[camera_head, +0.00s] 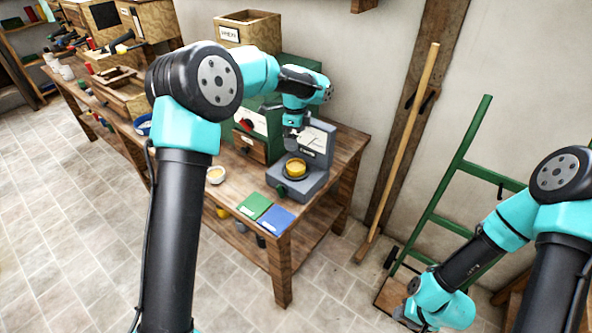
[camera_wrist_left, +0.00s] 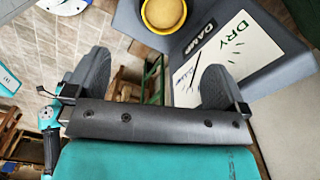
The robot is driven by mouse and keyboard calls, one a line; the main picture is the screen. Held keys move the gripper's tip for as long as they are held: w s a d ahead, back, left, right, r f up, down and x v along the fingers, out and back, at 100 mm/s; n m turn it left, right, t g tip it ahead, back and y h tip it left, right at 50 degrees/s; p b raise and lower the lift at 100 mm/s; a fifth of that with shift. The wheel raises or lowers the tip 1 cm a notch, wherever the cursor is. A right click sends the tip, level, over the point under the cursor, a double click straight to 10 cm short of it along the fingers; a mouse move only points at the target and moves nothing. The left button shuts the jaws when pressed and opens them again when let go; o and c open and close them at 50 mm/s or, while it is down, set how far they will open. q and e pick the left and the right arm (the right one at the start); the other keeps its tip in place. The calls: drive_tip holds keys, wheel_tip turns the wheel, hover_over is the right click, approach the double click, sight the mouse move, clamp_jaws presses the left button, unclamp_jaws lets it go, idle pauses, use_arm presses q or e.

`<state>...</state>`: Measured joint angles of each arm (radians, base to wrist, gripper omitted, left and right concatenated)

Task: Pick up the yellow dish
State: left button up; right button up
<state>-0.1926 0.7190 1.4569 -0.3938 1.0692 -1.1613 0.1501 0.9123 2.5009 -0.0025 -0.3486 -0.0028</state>
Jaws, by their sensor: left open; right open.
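The yellow dish (camera_head: 295,168) sits on the flat base of a grey meter device (camera_head: 314,145) on the wooden workbench. In the left wrist view the dish (camera_wrist_left: 163,13) shows at the top edge, partly cut off, on its grey stand. My left gripper (camera_head: 291,138) is above and slightly behind the dish, in front of the meter's upright panel. In its wrist view the left fingers (camera_wrist_left: 156,62) are apart, with nothing between them, and the dish lies beyond their tips. My right gripper (camera_head: 403,318) hangs low at the lower right, far from the dish, open.
A green card (camera_head: 253,206) and a blue card (camera_head: 276,219) lie on the bench in front of the device. A green cabinet (camera_head: 262,128) stands behind. A green ladder (camera_head: 447,185) leans on the wall at right.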

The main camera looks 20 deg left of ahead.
use_arm(q)
approach(296, 163)
drive_tip(key=s, duration=0.1)
drive_tip(key=s+f, duration=0.2)
drive_tip(key=shift+s+d+f, duration=0.1)
drive_tip(key=shift+s+d, duration=0.25)
drive_tip(key=shift+d, duration=0.05)
drive_tip(key=shift+f, duration=0.15)
drive_tip(key=shift+w+f, duration=0.2)
drive_tip(key=shift+f, duration=1.1)
drive_tip(key=shift+w+f, duration=0.15)
drive_tip(key=shift+f, duration=1.1)
drive_tip(key=shift+c, duration=0.3)
drive_tip(key=c, duration=1)
drive_tip(key=shift+c, duration=0.2)
drive_tip(key=shift+r, duration=0.1)
